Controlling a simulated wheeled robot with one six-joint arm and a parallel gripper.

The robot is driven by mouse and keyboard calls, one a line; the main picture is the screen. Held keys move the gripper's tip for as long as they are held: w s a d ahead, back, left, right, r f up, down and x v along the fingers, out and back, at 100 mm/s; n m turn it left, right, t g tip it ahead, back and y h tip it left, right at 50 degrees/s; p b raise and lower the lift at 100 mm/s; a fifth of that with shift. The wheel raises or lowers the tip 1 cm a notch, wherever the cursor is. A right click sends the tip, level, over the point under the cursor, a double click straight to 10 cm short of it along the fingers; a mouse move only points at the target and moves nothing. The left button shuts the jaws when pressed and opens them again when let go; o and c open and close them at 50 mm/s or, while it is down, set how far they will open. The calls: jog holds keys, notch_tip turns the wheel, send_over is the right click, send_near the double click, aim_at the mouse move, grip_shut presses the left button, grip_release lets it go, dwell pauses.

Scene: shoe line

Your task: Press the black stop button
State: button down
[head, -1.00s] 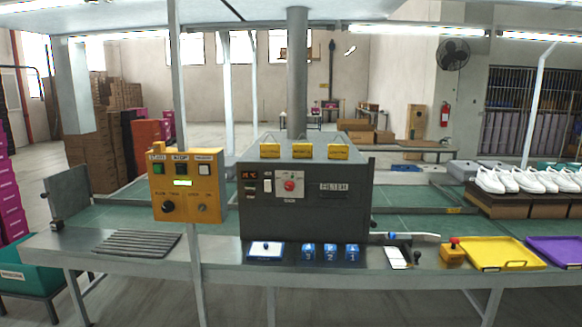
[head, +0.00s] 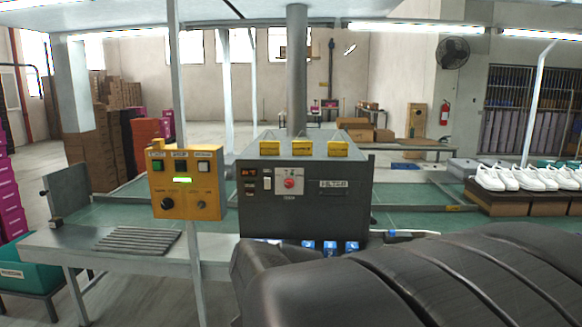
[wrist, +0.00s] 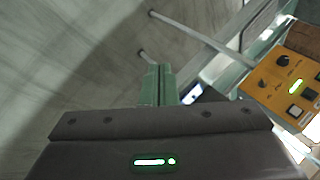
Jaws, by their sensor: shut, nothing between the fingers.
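The yellow control box (head: 187,190) is mounted on a grey post left of the dark machine in the head view. The black stop button (head: 180,165) is in its top row, between a green button (head: 158,165) and a white one (head: 203,166). In the wrist view the box (wrist: 270,78) is turned at the right edge, with the black button (wrist: 309,94) near its outer side. My gripper (wrist: 158,72) shows shut and empty in the wrist view, left of the box and apart from it. In the head view the gripper cannot be made out.
The dark filter machine (head: 305,205) stands right of the box on the metal bench. My dark arm covers the lower right of the head view. A ribbed plate (head: 138,240) lies on the bench at left. White shoes (head: 530,177) stand at far right.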

jog(key=w+a+r+m+t+y, duration=0.1)
jog(key=w+a+r+m+y, duration=0.1)
jog(key=a+r, duration=0.5)
jog(key=w+a+r+m+t+y, duration=0.1)
jog(key=w+a+r+m+y, duration=0.2)
jog(key=a, duration=0.8)
notch_tip(320, 180, up, 5)
jog(key=shift+w+a+f+t+b, duration=0.1)
jog(key=shift+w+a+t+b, duration=0.15)
jog(key=shift+w, duration=0.75)
jog(key=shift+d, duration=0.1)
